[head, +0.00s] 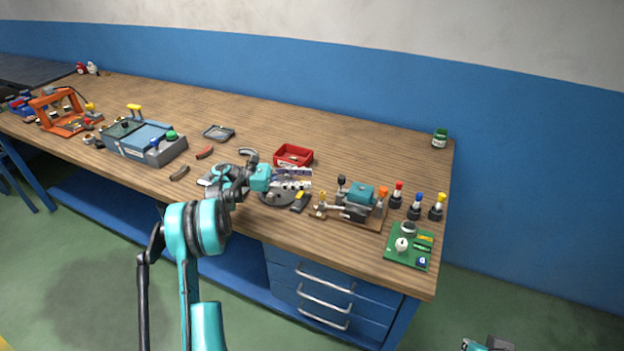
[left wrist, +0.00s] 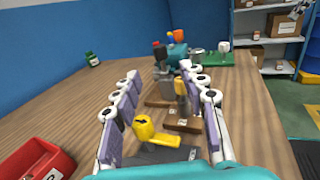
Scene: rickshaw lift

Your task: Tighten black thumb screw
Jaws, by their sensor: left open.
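A black-topped knob (head: 341,181), which looks like the black thumb screw, stands upright at the left end of a teal fixture (head: 360,200). In the left wrist view a dark knob (left wrist: 161,57) stands ahead, beyond the fingertips. A yellow-topped screw (head: 322,196) stands on the wooden base left of the fixture; it also shows in the left wrist view (left wrist: 181,88). My left gripper (head: 300,178) is open and empty, left of the black knob and above a round grey plate (head: 275,196). My right gripper (head: 488,344) is only partly visible at the bottom edge.
A yellow-and-black tool (head: 300,201) lies below my left fingers. A red tray (head: 293,156) stands behind them. Red, blue and yellow-topped knobs (head: 416,206) and a green board (head: 409,246) are right of the fixture.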

